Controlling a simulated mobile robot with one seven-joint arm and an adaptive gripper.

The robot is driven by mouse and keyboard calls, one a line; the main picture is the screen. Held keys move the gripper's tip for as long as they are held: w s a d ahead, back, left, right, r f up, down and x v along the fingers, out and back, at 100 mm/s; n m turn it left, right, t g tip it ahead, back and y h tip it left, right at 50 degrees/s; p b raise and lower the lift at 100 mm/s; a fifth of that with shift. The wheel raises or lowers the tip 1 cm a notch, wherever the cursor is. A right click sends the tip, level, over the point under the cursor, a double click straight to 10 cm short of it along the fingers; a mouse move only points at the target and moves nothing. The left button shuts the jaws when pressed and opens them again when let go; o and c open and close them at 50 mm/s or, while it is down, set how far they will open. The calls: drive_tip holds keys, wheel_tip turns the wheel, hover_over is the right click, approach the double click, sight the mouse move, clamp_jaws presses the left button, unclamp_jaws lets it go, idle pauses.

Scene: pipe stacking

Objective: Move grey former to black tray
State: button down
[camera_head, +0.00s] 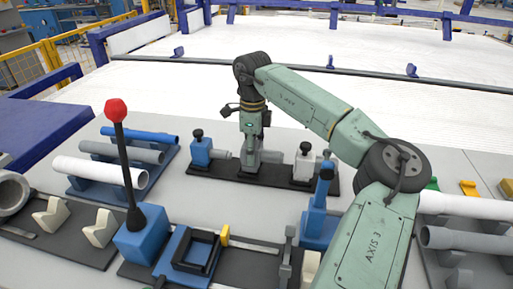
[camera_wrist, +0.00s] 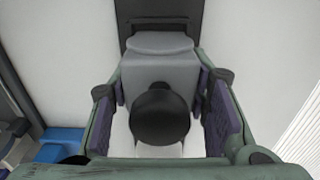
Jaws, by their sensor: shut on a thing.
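The grey former (camera_head: 249,158) is at the middle of the black tray (camera_head: 279,178), at the back centre in the head view. A blue former (camera_head: 201,152) stands to its left and a white former (camera_head: 303,166) to its right, both with black knobs. My gripper (camera_head: 252,148) reaches down from above and is shut on the grey former. In the wrist view my gripper's purple-padded fingers (camera_wrist: 163,105) are on both sides of the grey former (camera_wrist: 158,72), whose round black knob faces the camera. Whether the former's base touches the tray is hard to tell.
A rack (camera_head: 82,186) with blue, grey and white pipes is at left. A blue box with a red-knobbed lever (camera_head: 116,110) stands in front, beside a blue fixture (camera_head: 187,255). A blue stand (camera_head: 318,222) is close to my arm. More pipes (camera_head: 465,206) lie at right.

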drive_tip(key=shift+f, duration=0.4)
drive_tip(key=shift+a, duration=0.1)
drive_tip(key=c, duration=0.8)
unclamp_jaws()
